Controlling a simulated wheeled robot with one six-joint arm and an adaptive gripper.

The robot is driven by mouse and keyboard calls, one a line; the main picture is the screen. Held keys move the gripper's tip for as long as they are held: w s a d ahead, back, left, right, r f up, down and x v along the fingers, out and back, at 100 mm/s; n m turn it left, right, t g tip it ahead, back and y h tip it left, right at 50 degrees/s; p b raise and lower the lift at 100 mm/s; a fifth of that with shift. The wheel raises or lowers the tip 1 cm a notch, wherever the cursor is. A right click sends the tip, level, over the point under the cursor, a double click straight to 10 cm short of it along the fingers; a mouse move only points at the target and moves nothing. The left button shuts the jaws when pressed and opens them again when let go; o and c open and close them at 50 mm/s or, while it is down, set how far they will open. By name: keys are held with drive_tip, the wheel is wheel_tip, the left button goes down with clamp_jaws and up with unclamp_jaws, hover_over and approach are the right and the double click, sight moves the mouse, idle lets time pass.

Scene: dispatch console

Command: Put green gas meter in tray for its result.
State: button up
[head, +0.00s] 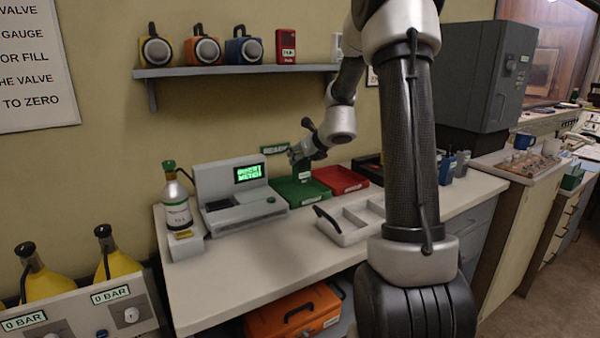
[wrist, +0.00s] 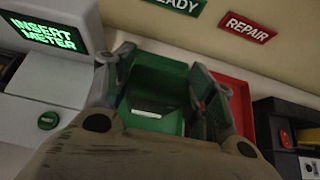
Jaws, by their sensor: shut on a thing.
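My gripper (head: 303,160) is above the green tray (head: 292,196), which lies under the green READY sign. It is shut on the green gas meter (wrist: 152,98). In the wrist view the meter is between my two fingers (wrist: 162,72), green against the green tray, so its edges are hard to separate. I cannot tell whether it touches the tray. The red tray (head: 342,180) lies just right of the green one, under the REPAIR sign (wrist: 247,27). The grey test console (head: 232,190) stands to the left; its screen (wrist: 45,32) reads INSERT METER.
A gas cylinder (head: 176,204) stands left of the console. A white divided tray (head: 340,231) with a black handle lies at the front. A shelf (head: 225,70) with several gauges hangs above. The bench's front left is clear. An orange case (head: 295,315) is below.

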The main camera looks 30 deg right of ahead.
sight(304, 167)
drive_tip(key=shift+f, duration=2.3)
drive_tip(key=shift+f, duration=0.15)
drive_tip(key=o, duration=1.3)
drive_tip(key=shift+c, duration=0.2)
